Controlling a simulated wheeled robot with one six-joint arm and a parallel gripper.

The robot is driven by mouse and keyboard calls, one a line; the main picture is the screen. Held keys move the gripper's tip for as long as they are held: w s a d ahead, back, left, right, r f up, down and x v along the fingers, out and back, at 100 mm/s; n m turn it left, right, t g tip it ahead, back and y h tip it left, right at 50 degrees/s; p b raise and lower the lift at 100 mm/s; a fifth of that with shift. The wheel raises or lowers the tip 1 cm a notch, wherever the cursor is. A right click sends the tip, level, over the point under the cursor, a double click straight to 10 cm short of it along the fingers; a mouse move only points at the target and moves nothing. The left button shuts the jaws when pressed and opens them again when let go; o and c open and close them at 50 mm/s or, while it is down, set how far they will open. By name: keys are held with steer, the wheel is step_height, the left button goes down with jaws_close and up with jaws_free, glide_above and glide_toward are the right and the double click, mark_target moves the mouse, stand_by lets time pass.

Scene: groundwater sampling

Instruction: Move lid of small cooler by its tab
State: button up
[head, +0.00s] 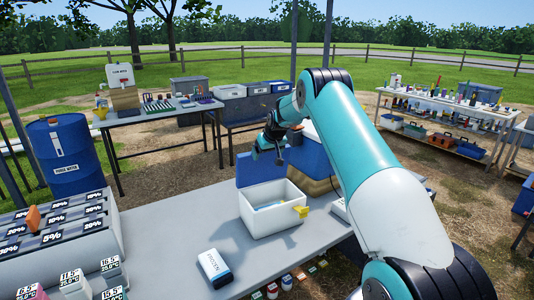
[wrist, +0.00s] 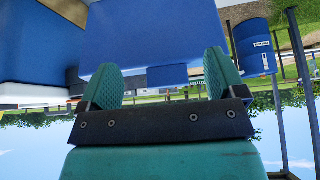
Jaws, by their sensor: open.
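The small cooler (head: 272,217) is a white box on the grey table in the head view. Its blue lid (head: 258,170) stands raised at the back edge, and the inside is open to view with something pale blue in it. My gripper (head: 268,146) is just above and behind the lid's top edge. In the wrist view, which is upside down, my gripper (wrist: 161,66) has its teal fingers apart, with a blue face, likely the lid (wrist: 150,40), beyond and partly between them. I cannot tell whether they touch.
A white and blue FROZEN pack (head: 213,267) lies on the table (head: 165,235) in front of the cooler.

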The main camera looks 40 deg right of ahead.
steer(key=b+v, duration=0.4)
steer(key=v, duration=1.3)
steer(key=shift+r+b, duration=0.2)
steer(key=shift+b, duration=0.1)
steer(key=shift+s, duration=0.1)
